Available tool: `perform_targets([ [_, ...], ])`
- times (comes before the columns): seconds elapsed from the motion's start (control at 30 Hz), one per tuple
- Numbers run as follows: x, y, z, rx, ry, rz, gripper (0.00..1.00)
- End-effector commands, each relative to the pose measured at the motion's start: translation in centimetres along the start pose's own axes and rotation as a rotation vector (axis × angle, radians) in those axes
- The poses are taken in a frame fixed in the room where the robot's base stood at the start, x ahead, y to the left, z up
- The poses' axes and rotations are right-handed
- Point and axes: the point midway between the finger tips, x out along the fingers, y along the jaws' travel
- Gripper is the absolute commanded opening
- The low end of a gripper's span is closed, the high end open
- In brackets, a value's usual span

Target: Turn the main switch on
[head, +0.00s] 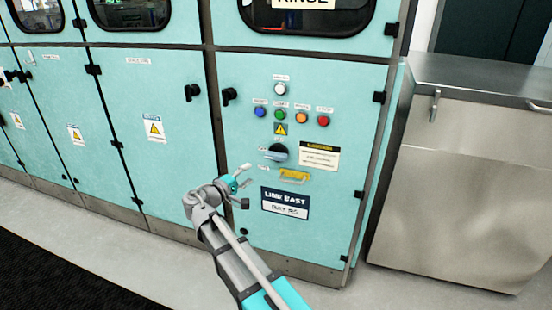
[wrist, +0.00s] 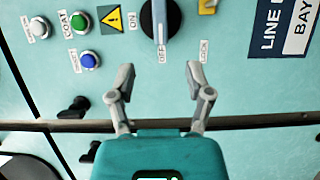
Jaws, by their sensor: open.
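The main switch (head: 278,152) is a round black rotary switch with a blue-grey handle, on the teal cabinet door. In the wrist view the switch (wrist: 160,22) is cut off by the top edge. Its handle points down in that view, at the OFF label (wrist: 162,56); the ON label (wrist: 132,22) is to the left. My gripper (wrist: 160,78) is open and empty, its fingers spread to either side of the handle's line, short of the switch. In the head view my gripper (head: 243,177) is left of and below the switch.
Indicator buttons, including blue, green, orange and red (head: 323,121), sit above the switch. A yellow piece (head: 294,176) and the LINE EAST plate (head: 285,203) are below it. Black door latches (head: 229,95) stick out at left. A steel cabinet (head: 455,210) stands at right.

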Motion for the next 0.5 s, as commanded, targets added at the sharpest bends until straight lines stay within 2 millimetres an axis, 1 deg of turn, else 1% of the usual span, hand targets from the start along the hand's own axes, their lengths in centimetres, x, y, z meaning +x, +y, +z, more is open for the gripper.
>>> perform_targets([
  [0.27, 1.2, 0.0, 0.0, 0.000, -0.001, -0.001, 0.66],
  [0.5, 3.9, 0.0, -0.1, 0.000, -0.003, -0.001, 0.66],
])
